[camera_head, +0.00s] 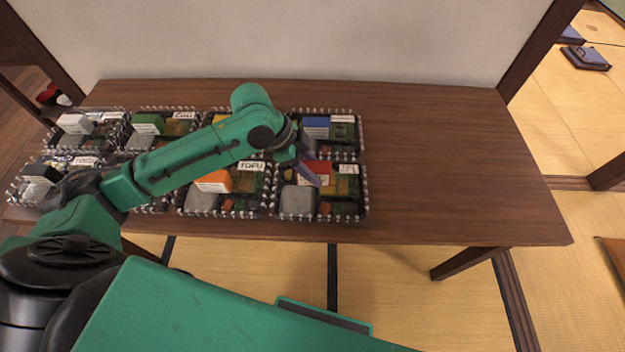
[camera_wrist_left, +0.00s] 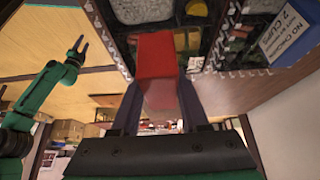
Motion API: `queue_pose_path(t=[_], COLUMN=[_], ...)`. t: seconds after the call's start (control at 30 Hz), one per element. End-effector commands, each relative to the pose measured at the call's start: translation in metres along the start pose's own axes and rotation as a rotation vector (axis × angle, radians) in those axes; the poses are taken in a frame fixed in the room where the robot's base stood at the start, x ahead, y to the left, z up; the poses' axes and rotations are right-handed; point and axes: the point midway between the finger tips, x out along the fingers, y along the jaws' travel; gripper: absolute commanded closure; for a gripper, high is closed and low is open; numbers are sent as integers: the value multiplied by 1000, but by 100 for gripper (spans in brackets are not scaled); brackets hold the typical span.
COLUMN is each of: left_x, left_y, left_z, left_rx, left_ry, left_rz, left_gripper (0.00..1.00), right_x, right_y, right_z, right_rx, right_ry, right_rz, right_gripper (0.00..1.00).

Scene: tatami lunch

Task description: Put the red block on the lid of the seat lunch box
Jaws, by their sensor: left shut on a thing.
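The red block (camera_head: 316,168) is at the front right lunch box (camera_head: 345,215) in the head view. My left gripper (camera_head: 308,172) reaches down over that box. In the left wrist view the red block (camera_wrist_left: 157,60) sits between the two dark fingers of my left gripper (camera_wrist_left: 157,95), which are shut on it. I cannot tell whether the block touches the box. Which box is the seat lunch box is not clear. My right gripper (camera_wrist_left: 80,46) shows small in the left wrist view, with its fingers apart and nothing seen between them.
Several clear boxes with food stand in two rows on the table's left half. An orange block (camera_head: 214,181), a blue block (camera_head: 316,127) and a green block (camera_head: 148,123) lie on other boxes. The wooden table (camera_head: 450,165) is bare on the right. A pale wall (camera_head: 300,40) stands behind.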

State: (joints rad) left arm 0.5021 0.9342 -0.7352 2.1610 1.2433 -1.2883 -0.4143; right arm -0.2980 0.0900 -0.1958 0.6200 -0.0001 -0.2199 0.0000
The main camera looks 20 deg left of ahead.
Motion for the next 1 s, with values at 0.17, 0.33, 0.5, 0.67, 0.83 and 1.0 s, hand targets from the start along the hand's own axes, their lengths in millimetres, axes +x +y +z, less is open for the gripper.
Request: queue_pose_path(t=[0.17, 0.33, 0.5, 0.67, 0.83, 1.0], left_x=[23, 45, 45, 47, 47, 46], left_y=[1, 0, 0, 0, 0, 0], left_z=[13, 25, 25, 26, 26, 26], left_rx=[-1, 0, 1, 0, 0, 0], left_ry=[0, 1, 1, 1, 1, 1], left_rz=[1, 0, -1, -1, -1, -1], left_gripper=[100, 100, 100, 40, 26, 26], right_x=[1, 1, 1, 1, 1, 1], right_y=[-8, -13, -13, -12, -10, -8], right_z=[-1, -2, -2, -1, 0, 0], right_rx=[0, 1, 1, 0, -1, -1], right_ry=[2, 3, 2, 1, 0, -1], right_rz=[-11, -18, -18, -17, -13, -11], right_gripper=[50, 50, 50, 50, 50, 50])
